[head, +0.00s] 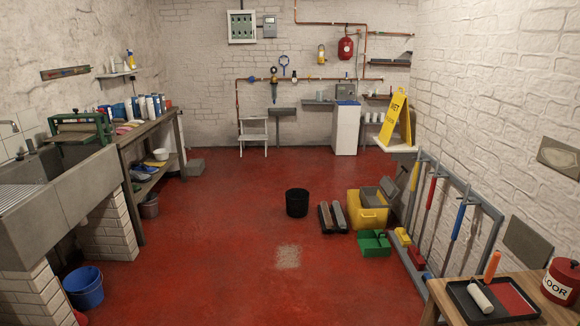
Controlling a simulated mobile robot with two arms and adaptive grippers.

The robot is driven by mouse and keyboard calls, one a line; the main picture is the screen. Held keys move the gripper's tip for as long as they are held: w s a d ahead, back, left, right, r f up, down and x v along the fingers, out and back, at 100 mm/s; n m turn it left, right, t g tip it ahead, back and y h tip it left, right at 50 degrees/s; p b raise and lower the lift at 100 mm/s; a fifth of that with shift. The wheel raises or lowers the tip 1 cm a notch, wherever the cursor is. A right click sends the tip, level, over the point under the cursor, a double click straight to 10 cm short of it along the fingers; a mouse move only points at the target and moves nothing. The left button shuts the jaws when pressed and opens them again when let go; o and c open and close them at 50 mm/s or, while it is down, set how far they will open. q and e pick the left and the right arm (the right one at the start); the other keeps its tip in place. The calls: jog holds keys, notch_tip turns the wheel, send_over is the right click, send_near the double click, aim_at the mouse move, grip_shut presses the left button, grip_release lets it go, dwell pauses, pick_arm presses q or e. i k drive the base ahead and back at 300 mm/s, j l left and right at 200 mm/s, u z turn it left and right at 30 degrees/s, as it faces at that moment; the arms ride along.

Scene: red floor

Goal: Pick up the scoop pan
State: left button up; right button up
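I cannot tell for sure which thing is the scoop pan. A green open-topped piece (375,243) with a handle-like bar lies on the red floor, right of the middle, in front of the yellow mop bucket (368,216). It is too small to tell whether it is a pan or a carrier. A rack (487,205) by the right wall holds long-handled tools with red and blue grips; yellow and red heads (402,237) show at its foot. Neither of my grippers is in view.
A black bucket (297,202) and two dark long trays (332,217) stand on the floor mid-room. A wooden table (440,291) with a paint tray fills the front right. A stone sink (70,195) and blue bucket (84,287) are left. The floor's middle is largely free.

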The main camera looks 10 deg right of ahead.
aim_at(372, 244)
jog(key=i+j+z, duration=0.2)
jog(key=i, duration=1.7)
jog(key=i+z, duration=0.25)
jog(key=i, duration=0.4)
jog(key=i+z, duration=0.25)
jog(key=i, duration=0.4)
jog(key=i+j+z, duration=0.15)
jog(key=i+z, duration=0.15)
jog(key=i, duration=0.35)
